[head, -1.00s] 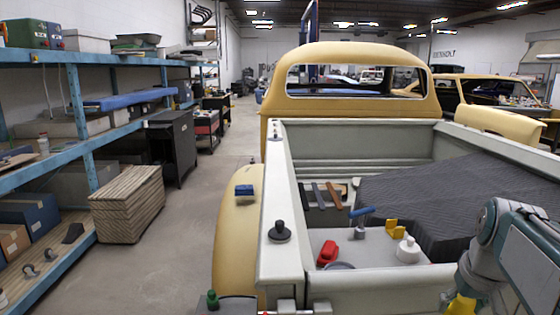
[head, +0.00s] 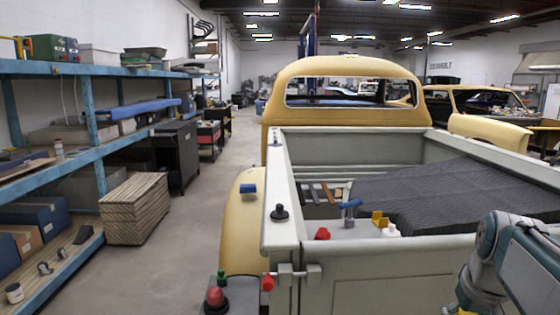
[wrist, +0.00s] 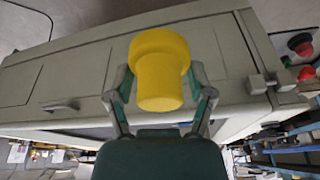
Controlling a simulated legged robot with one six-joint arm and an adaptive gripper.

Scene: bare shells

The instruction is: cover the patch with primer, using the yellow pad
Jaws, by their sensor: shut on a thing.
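My gripper (wrist: 162,82) is shut on the yellow pad (wrist: 160,62), a stepped round piece with a wider far end. In the wrist view the pad stands out in front of the grey-green tailgate (wrist: 85,72); I cannot tell whether it touches. In the head view only a sliver of yellow shows under my arm at the bottom right, and the fingers are hidden. I cannot pick out the patch in either view. No primer container is clearly identifiable.
The yellow pickup (head: 350,65) has a dark ribbed cover (head: 460,190) and several tools in its bed. Red (head: 215,298) and green knobs stand by the rear left corner. Blue shelving (head: 90,68) lines the left wall. The aisle floor (head: 190,215) between is clear.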

